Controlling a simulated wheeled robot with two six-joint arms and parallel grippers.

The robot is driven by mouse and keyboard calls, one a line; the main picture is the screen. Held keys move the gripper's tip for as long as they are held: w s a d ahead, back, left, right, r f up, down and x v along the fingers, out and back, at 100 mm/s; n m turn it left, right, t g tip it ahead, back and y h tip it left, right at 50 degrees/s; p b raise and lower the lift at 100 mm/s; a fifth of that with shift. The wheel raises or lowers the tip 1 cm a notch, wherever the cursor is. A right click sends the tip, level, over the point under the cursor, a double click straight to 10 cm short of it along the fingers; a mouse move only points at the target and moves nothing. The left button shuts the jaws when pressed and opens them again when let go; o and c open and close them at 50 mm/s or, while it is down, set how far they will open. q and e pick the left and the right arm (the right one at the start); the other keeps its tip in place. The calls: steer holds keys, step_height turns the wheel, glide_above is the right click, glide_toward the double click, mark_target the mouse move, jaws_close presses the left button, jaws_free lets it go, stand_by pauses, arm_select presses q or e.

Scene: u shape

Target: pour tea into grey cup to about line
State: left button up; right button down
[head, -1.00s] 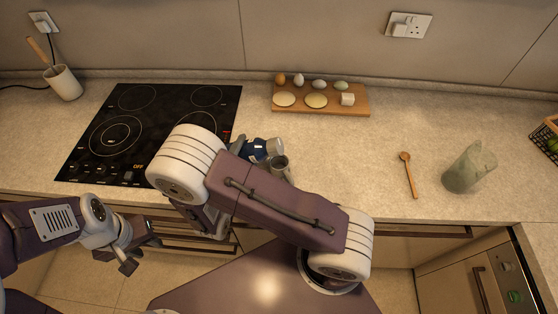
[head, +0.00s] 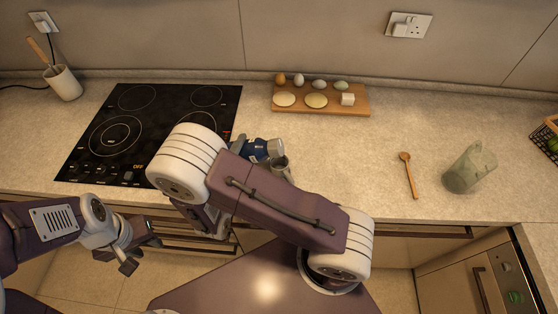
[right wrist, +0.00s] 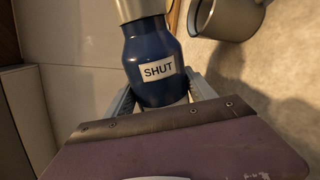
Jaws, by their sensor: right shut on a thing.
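A dark blue flask (head: 257,151) with a silvery metal top is held tilted over the counter, its top towards the right in the head view. My right gripper (right wrist: 165,100) is shut around the flask (right wrist: 152,58), whose white label reads "SHUT". The grey cup (head: 281,167) stands on the counter close by the flask's top and is partly hidden by my right arm. It also shows in the right wrist view (right wrist: 228,18), cut off at the top edge. No tea shows, and the cup's inside and line cannot be made out. My left gripper (head: 139,254) is open and empty, low in front of the counter.
A black hob (head: 150,130) lies left of the flask. A wooden board (head: 320,102) with eggs and round pieces lies behind. A wooden spoon (head: 409,176) and a greenish jug (head: 470,168) are to the right. The counter between cup and spoon is clear.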

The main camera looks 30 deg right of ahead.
steer(key=shift+r+m, duration=0.15)
steer(key=shift+m, duration=0.15)
stand_by(0.6)
steer(key=shift+s+d+r+m+b, duration=0.2)
steer(key=shift+d+r+m+b, duration=0.05)
steer(key=shift+r+m+b, duration=0.3)
stand_by(2.3)
